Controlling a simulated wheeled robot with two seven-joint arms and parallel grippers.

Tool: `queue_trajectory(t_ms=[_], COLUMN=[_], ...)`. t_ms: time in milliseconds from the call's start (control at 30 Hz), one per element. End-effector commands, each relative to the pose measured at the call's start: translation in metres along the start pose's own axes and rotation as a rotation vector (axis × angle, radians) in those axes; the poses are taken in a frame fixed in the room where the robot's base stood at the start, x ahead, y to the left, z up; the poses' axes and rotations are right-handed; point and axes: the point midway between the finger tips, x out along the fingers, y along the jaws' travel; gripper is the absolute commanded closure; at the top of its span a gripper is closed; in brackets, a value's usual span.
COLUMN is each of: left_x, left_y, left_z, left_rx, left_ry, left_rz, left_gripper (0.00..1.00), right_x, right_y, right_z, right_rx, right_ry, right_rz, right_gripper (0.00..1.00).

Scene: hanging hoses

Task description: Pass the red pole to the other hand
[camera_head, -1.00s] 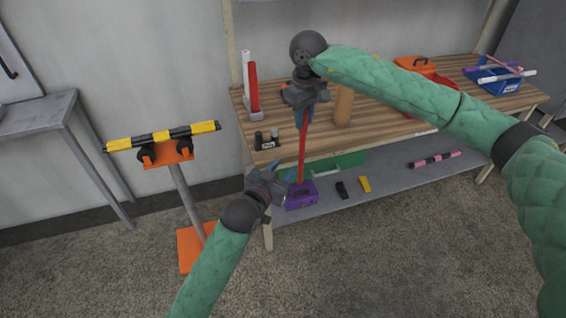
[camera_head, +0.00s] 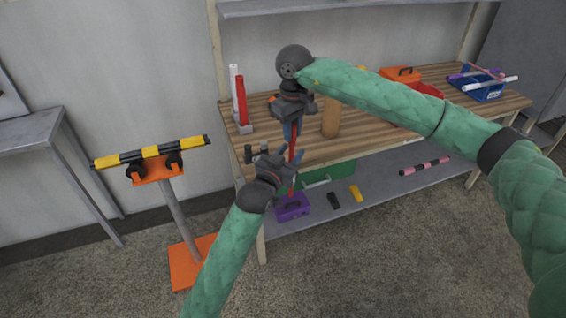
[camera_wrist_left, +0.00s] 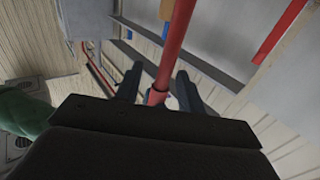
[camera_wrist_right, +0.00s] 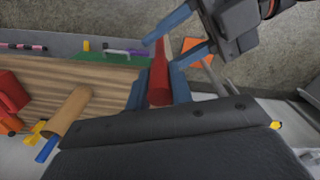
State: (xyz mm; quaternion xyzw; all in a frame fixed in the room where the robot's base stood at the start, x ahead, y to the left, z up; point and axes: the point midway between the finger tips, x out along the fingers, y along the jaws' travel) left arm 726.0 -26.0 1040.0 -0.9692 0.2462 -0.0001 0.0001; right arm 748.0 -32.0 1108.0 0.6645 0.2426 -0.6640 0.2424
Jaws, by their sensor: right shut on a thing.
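The red pole (camera_head: 293,152) hangs upright in front of the workbench. My right gripper (camera_head: 291,131) points down and is shut on the pole's upper part. In the right wrist view the pole (camera_wrist_right: 159,75) sits between its blue fingers. My left gripper (camera_head: 287,166) is lower on the pole, coming from the left. In the left wrist view the pole (camera_wrist_left: 172,60) runs between its two fingers, which stand apart with gaps on both sides. The left gripper also shows in the right wrist view (camera_wrist_right: 168,42), its fingers spread either side of the pole.
The wooden workbench (camera_head: 360,128) stands behind, with a red and white pole holder (camera_head: 242,122), a brown cylinder (camera_head: 330,118) and a blue bin (camera_head: 484,92). A purple box (camera_head: 292,208) is on the lower shelf. An orange stand (camera_head: 180,220) carrying a striped bar is at left.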

Motion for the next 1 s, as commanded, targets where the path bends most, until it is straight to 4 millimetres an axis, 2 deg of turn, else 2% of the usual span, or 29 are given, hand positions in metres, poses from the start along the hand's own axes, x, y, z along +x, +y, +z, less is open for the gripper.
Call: queue_trajectory(t_ms=[200, 567, 767, 867, 900, 1000], left_x=[0.018, 0.021, 0.021, 0.021, 0.021, 0.021], left_y=[0.001, 0.001, 0.001, 0.002, 0.002, 0.002], left_z=[0.0, 0.0, 0.0, 0.0, 0.0, 0.0], left_rx=[-0.001, -0.001, -0.001, -0.001, -0.001, -0.001], left_ry=[0.0, 0.0, 0.0, 0.0, 0.001, 0.001], left_rz=[0.001, 0.001, 0.001, 0.002, 0.003, 0.003], left_gripper=[0.61, 0.61, 1.0, 1.0, 1.0, 1.0], right_x=[0.0, 0.0, 0.0, 0.0, -0.001, 0.0], right_y=[0.0, 0.0, 0.0, 0.0, 0.0, 0.0], right_z=[0.0, 0.0, 0.0, -0.001, -0.001, -0.001], right_rx=[0.0, 0.0, 0.0, 0.0, 0.0, 0.0], right_ry=[0.0, 0.0, 0.001, 0.002, 0.002, 0.002], right_rz=[0.0, 0.0, 0.0, 0.0, 0.0, 0.0], right_gripper=[1.0, 1.0, 1.0, 1.0, 0.74, 0.54])
